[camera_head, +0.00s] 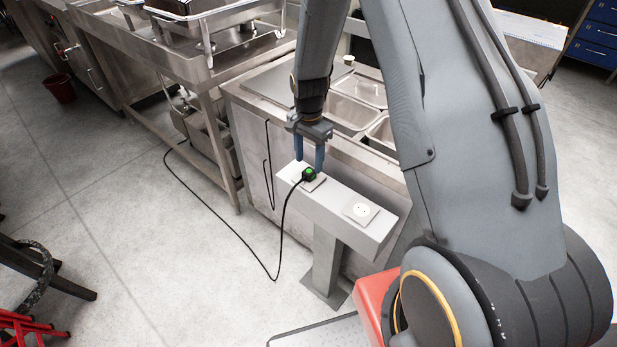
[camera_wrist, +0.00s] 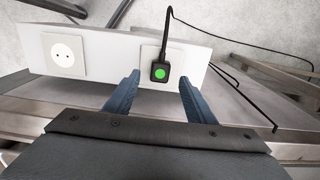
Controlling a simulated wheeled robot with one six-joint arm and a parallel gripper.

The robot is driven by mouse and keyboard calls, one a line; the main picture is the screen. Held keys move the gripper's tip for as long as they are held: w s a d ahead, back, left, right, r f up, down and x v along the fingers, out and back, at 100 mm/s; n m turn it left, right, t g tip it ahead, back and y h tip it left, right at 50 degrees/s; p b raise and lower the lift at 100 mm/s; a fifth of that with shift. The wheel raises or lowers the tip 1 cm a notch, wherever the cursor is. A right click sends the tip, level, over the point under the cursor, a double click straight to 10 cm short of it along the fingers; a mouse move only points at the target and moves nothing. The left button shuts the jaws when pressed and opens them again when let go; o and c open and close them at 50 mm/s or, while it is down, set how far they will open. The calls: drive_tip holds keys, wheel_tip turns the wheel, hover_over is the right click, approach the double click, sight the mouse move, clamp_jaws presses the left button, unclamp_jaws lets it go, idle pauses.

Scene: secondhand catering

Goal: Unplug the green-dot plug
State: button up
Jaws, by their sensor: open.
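The black plug with a green dot (camera_head: 309,174) sits in a socket on top of a grey pedestal box (camera_head: 338,205). It also shows in the wrist view (camera_wrist: 160,72), with its black cord leading away towards the top of that picture. My gripper (camera_head: 309,165) is just above the plug, pointing down, with blue fingers apart. In the wrist view, the fingertips of my gripper (camera_wrist: 160,78) lie on either side of the plug, with gaps on both sides. Nothing is held. An empty white socket (camera_head: 360,211) is beside it on the same box.
The cord (camera_head: 277,265) drops to the floor and runs left under a steel table (camera_head: 205,70). A steel counter with pans (camera_head: 345,105) stands close behind the pedestal. A red stool (camera_head: 30,325) and a dark bin (camera_head: 60,88) are at left. The floor at left is mostly clear.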

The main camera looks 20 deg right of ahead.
sight(309, 171)
drive_tip(key=shift+f+b, duration=1.05)
drive_tip(key=shift+f, duration=1.35)
clamp_jaws()
drive_tip(key=shift+r, duration=0.15)
drive_tip(key=shift+r+p, duration=1.9)
drive_tip(key=shift+r, duration=1)
